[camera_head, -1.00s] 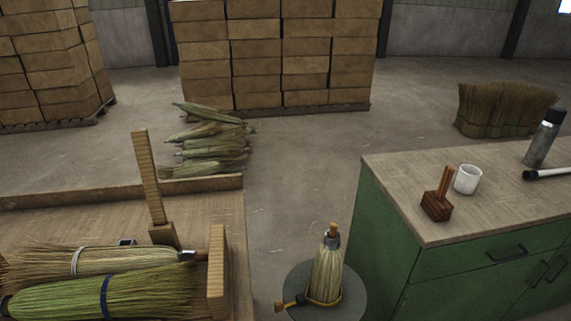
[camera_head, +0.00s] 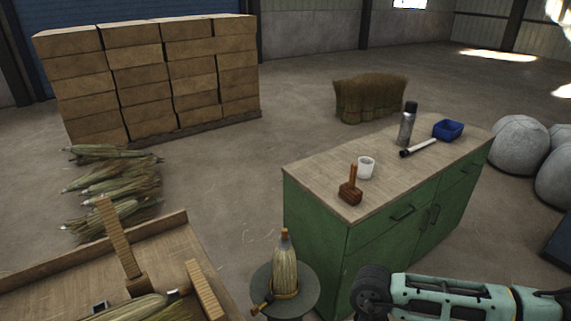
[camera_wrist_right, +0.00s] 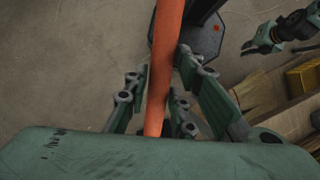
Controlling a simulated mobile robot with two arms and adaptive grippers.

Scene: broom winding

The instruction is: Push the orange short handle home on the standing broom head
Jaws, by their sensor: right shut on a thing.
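The standing broom head (camera_head: 285,268) is a pale straw bundle, upright on a round grey stand (camera_head: 306,301). A short orange-brown stub (camera_head: 284,233) shows at its top. In the right wrist view my right gripper (camera_wrist_right: 168,103) is shut on a long orange handle (camera_wrist_right: 168,45), which runs up out of the top of the picture. The handle's far end is out of view. In the head view my right arm lies at the lower right, but its gripper is not visible. My left gripper (camera_wrist_right: 262,40) is small at the wrist view's upper right; its jaw state is unclear.
A wooden bench (camera_head: 175,250) with upright posts is at lower left.

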